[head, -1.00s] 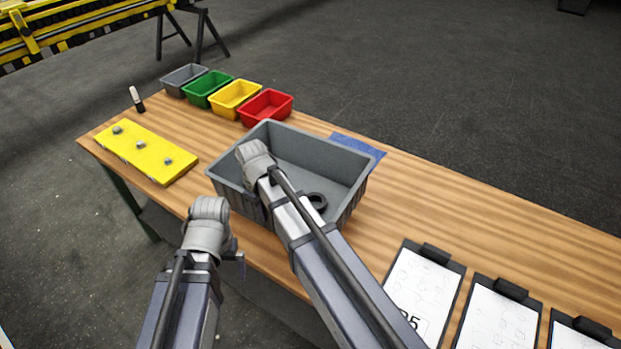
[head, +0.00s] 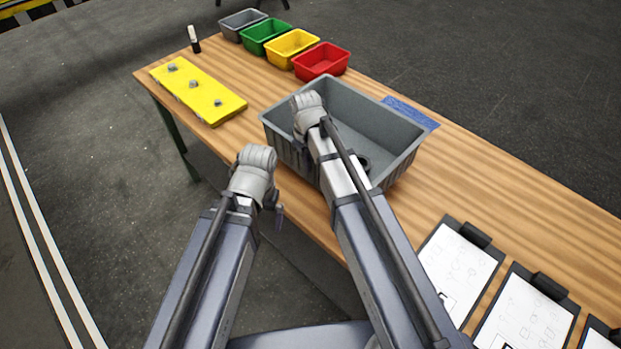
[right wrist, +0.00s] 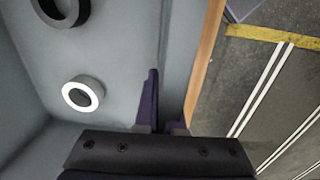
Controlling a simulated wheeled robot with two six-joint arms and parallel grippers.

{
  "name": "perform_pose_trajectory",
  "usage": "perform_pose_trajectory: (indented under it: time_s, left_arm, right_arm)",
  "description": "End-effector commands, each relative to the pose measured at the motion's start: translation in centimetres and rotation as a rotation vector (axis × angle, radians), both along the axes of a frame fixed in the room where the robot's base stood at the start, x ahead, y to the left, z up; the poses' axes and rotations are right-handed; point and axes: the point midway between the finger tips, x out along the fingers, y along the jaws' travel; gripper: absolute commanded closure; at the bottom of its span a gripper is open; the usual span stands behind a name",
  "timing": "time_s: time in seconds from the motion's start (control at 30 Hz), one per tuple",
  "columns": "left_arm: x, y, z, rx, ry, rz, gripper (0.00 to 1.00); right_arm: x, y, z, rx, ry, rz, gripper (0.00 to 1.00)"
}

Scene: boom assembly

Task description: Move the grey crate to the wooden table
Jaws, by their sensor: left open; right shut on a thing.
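The grey crate (head: 404,160) stands on the wooden table (head: 490,190), near its front edge and partly over a blue patch. My right gripper (right wrist: 165,108) is shut on the crate's near wall, one finger inside and one outside, as the right wrist view shows. In the head view, my right wrist hides its fingers. A dark ring and a ring with a white face (right wrist: 82,93) lie inside the crate. My left gripper (head: 272,200) is open and empty, in front of the table edge and apart from the crate; its fingers are mostly hidden.
Grey, green, yellow and red (head: 321,62) bins line the table's far edge. A yellow board (head: 198,92) with knobs lies left of the crate, with a small bottle (head: 194,40) behind it. Clipboards (head: 459,268) lie at the front right. The table right of the blue patch (head: 411,112) is clear.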

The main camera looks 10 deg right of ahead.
Motion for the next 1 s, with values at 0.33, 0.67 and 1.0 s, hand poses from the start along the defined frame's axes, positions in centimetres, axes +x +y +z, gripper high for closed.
perform_pose_trajectory:
  time_s: [0.33,0.67,1.0]
  left_arm:
    - [0.0,0.0,-1.1,0.000,0.000,0.001,0.00]
    - [0.0,0.0,-4.3,0.000,0.000,0.002,0.00]
    - [0.0,0.0,-4.2,0.000,0.000,0.002,0.00]
  right_arm:
    - [0.0,-0.1,-1.1,-0.002,-0.002,0.000,1.00]
    - [0.0,-0.1,-4.3,-0.002,-0.002,0.000,1.00]
    - [0.0,-0.1,-4.2,-0.002,-0.002,0.000,1.00]
